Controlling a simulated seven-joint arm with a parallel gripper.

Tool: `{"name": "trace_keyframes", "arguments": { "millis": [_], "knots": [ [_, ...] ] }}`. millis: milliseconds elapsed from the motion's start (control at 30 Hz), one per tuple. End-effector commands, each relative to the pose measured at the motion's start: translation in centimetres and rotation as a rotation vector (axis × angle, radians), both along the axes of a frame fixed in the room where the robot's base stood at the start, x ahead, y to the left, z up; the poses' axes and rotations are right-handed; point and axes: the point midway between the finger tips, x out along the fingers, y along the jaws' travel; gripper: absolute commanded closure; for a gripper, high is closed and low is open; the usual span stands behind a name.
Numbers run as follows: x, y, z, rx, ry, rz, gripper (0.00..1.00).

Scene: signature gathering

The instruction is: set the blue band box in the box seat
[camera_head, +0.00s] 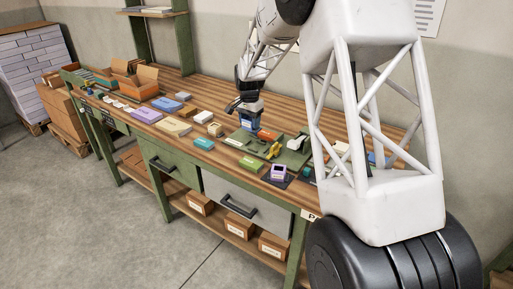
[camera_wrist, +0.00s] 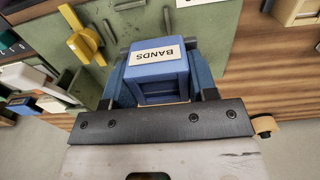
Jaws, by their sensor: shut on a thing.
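My gripper (camera_head: 248,100) is shut on the blue band box (camera_wrist: 157,72), whose white label reads BANDS. In the wrist view the box sits between the two jaws, label facing the camera. In the head view the gripper is over the workbench, near the back left of the green fixture board (camera_head: 289,158). The board also fills the upper part of the wrist view (camera_wrist: 210,30), beyond the box. I cannot clearly tell the box seat; the box and gripper hide part of the board. Whether the box touches the board is also unclear.
A yellow clamp knob (camera_wrist: 84,44) stands on the board beside the held box. Several books and small boxes lie to the left on the wooden benchtop (camera_head: 215,92).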

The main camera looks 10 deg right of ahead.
Motion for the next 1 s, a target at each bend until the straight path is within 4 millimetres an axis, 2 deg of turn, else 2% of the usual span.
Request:
{"name": "trace_keyframes", "arguments": {
  "millis": [100,300,667,833,1000],
  "knots": [
    [-1.1,-1.2,1.2,0.0,-0.001,-0.001,0.72],
    [-2.2,-2.4,2.0,0.0,0.0,0.0,0.72],
    [-2.3,-2.5,2.2,0.0,0.0,0.0,0.72],
    [-2.3,-2.5,1.6,0.0,0.001,0.0,0.72],
    [-2.3,-2.5,-0.3,0.0,0.003,0.0,0.72]
  ]
}}
